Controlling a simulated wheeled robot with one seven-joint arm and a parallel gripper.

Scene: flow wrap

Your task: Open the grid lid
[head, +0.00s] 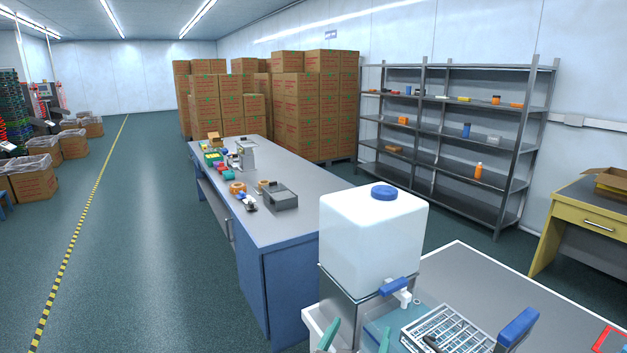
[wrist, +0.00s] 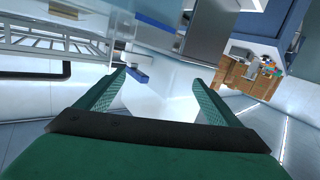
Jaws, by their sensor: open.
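The grid lid (head: 455,328) is a pale metal wire grid at the bottom right of the head view, lying about flat at the near table. A small dark piece (head: 432,343) shows at its front left, partly cut off by the picture's edge. The grid also shows at the upper left of the wrist view (wrist: 62,45). My gripper (head: 356,337) is open and empty, its two green fingers to the left of the grid and apart from it. In the wrist view the fingers (wrist: 158,88) stand wide with nothing between them at the tips.
A white water container (head: 372,238) with a blue-levered tap (head: 395,287) stands just behind my gripper on a metal stand. A blue part (head: 517,327) rises right of the grid. A grey worktop (head: 490,268) extends right, with a red frame (head: 608,340).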

